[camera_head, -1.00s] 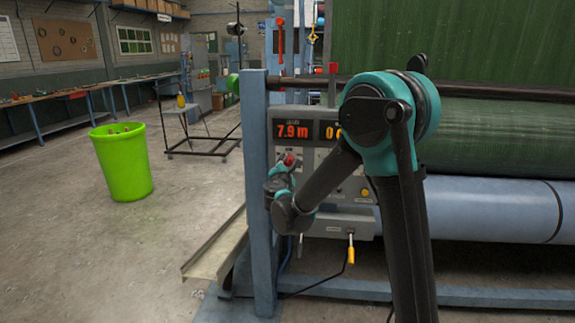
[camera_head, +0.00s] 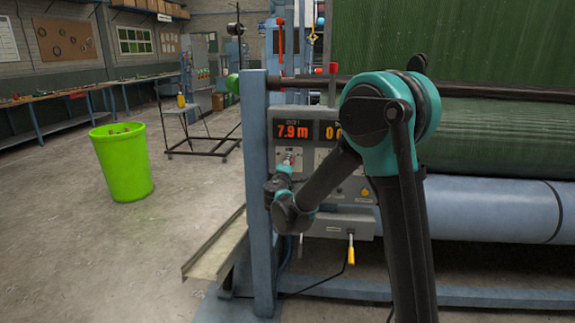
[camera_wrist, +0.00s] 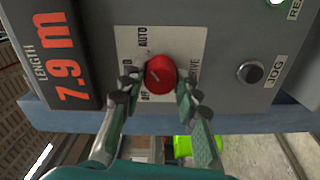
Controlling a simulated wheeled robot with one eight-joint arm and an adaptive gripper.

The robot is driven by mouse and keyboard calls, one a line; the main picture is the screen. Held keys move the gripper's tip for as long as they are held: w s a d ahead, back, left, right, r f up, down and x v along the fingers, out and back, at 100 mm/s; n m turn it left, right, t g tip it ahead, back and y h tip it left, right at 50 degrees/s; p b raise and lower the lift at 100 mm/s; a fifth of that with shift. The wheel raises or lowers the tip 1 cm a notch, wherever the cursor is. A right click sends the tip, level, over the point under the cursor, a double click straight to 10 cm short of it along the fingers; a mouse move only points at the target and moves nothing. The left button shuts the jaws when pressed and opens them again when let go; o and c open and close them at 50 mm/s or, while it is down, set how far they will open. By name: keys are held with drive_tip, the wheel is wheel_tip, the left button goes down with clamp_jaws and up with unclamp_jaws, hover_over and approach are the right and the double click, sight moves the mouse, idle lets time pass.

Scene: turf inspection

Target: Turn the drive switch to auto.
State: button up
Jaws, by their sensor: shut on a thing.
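The drive switch (camera_wrist: 160,73) is a round red knob on a pale plate marked AUTO and DRIVE in the wrist view. AUTO is printed beyond the knob, toward the top of the picture. Other marks on the plate are partly hidden by my left finger. My gripper (camera_wrist: 157,88) is shut on the knob, with one finger on each side of it. Which mark the knob points to is hard to tell. In the head view my gripper (camera_head: 286,166) is at the panel's left part, and the knob is mostly hidden.
The grey control panel (camera_head: 345,190) has a red LENGTH display (camera_wrist: 62,55) reading 7.9 m and a JOG button (camera_wrist: 250,72) beside the plate. A yellow-handled lever (camera_head: 351,254) hangs below. A blue post (camera_head: 257,200) stands left of the panel. A green bin (camera_head: 123,165) stands on open floor.

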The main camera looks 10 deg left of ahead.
drive_tip(key=shift+m, duration=0.6)
drive_tip(key=o, duration=1.2)
drive_tip(key=shift+c, duration=0.2)
drive_tip(key=s, duration=1.2)
drive_tip(key=shift+a, duration=0.2)
